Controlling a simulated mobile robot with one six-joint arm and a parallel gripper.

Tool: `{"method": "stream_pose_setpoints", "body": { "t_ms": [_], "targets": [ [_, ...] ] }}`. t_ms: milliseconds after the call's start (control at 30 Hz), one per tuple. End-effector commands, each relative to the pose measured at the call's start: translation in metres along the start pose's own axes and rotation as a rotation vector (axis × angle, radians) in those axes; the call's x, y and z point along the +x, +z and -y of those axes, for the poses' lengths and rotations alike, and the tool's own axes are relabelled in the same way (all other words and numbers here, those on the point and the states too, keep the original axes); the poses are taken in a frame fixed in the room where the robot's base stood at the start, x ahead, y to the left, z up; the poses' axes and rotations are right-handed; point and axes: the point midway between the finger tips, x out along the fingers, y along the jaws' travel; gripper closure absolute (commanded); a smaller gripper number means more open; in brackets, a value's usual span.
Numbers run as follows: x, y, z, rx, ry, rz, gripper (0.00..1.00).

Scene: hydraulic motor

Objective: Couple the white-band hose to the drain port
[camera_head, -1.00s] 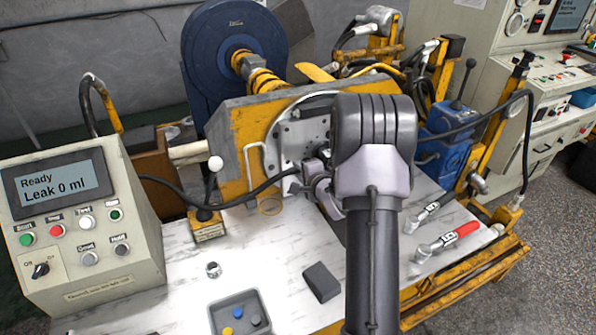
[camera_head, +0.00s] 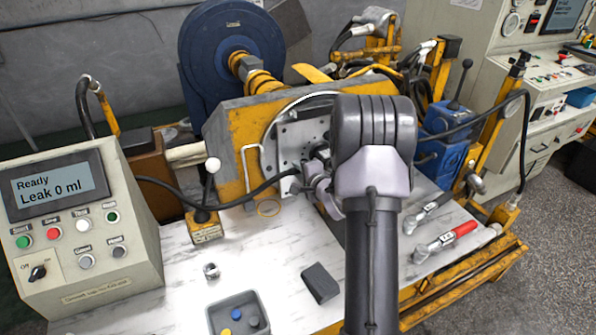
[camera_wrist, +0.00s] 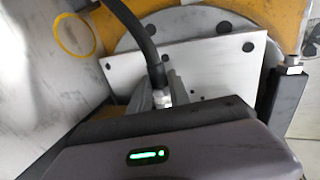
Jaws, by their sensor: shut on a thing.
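My gripper (camera_head: 316,184) is in front of the grey mounting plate (camera_head: 290,135), partly hidden by my arm. It is shut on the end of a black hose (camera_head: 232,205), which runs left toward the control box. In the wrist view, the hose (camera_wrist: 137,35) comes down to a pale fitting (camera_wrist: 161,98) at my gripper's fingers (camera_wrist: 168,92). The fitting is close to the holed plate (camera_wrist: 200,62); I cannot tell whether it touches anything. The drain port is not clearly visible, and a white band cannot be told apart from the pale fitting.
A control box (camera_head: 80,225) reading "Ready, Leak 0 ml" stands at left. A grey tray (camera_head: 238,318), a dark block (camera_head: 320,283), a small nut (camera_head: 211,270) and two wrenches, one red-handled (camera_head: 445,242), lie on the bench. A dark post (camera_wrist: 285,95) stands right in the wrist view.

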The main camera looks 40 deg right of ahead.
Motion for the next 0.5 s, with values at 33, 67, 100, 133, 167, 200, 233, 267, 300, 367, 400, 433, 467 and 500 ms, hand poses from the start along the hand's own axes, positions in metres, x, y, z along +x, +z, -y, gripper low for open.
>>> {"method": "stream_pose_setpoints", "body": {
  "t_ms": [33, 67, 100, 133, 167, 200, 233, 267, 300, 367, 400, 433, 467, 500],
  "targets": [
    [-0.0001, -0.0012, 0.0005, 0.000, -0.001, 0.000, 1.00],
    [0.0000, -0.0017, 0.0005, 0.000, -0.001, 0.000, 1.00],
    [0.0000, -0.0025, 0.0005, 0.000, -0.001, 0.000, 1.00],
    [0.0000, -0.0031, 0.0005, 0.000, -0.001, 0.000, 1.00],
    [0.0000, -0.0036, 0.0005, 0.000, -0.001, 0.000, 1.00],
    [0.0000, -0.0043, 0.0005, -0.001, -0.001, 0.000, 1.00],
    [0.0000, -0.0049, 0.0006, -0.001, -0.001, 0.000, 1.00],
    [0.0000, -0.0054, 0.0006, -0.001, -0.001, 0.000, 1.00],
    [0.0000, -0.0062, 0.0006, -0.001, -0.001, 0.000, 1.00],
    [0.0001, -0.0074, 0.0007, -0.002, -0.001, 0.001, 1.00],
    [0.0001, -0.0082, 0.0008, -0.002, -0.001, 0.001, 1.00],
    [0.0001, -0.0089, 0.0008, -0.002, -0.001, 0.000, 1.00],
    [0.0001, -0.0096, 0.0009, -0.002, -0.001, 0.000, 1.00],
    [0.0001, -0.0105, 0.0009, -0.002, -0.001, 0.000, 1.00]
  ]
}}
